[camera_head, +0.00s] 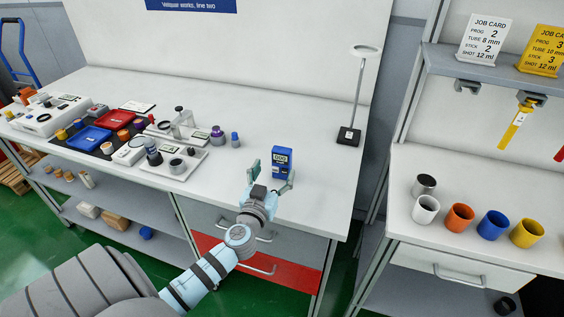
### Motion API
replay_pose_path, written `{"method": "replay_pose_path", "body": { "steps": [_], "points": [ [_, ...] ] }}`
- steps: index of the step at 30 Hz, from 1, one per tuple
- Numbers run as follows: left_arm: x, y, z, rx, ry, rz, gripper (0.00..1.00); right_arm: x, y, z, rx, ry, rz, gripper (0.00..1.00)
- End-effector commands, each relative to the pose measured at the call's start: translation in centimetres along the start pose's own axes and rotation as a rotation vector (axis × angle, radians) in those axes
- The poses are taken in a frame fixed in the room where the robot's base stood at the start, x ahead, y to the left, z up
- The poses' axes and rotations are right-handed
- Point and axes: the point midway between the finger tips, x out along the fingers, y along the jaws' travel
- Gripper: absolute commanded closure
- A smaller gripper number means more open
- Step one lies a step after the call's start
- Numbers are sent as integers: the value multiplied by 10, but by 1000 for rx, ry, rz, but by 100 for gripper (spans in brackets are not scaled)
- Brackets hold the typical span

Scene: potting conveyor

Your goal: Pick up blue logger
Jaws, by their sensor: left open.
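The blue logger (281,160) stands upright on the white bench near its right part, with a small light display on its front. My left gripper (269,177) is right at the logger, its fingers open. One finger is to the left of the logger and the other is at its lower right. I cannot tell whether either finger touches it. My right gripper is not in view.
Instruments, a red tray (115,119) and a blue tray (88,139) fill the bench's left part. Several coloured cups, including a blue one (492,224), stand on the right bench.

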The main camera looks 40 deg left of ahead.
Motion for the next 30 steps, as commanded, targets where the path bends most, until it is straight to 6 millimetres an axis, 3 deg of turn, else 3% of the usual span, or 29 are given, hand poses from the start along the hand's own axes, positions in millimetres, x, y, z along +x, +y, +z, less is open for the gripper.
{"method": "replay_pose_path", "body": {
  "steps": [12,20,30],
  "points": [
    [74,0,1,-1,0,-2,28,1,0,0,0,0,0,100],
    [82,0,1,-1,-2,-2,28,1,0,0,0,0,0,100],
    [82,0,1,-1,-2,-2,80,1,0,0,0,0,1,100]
  ]
}}
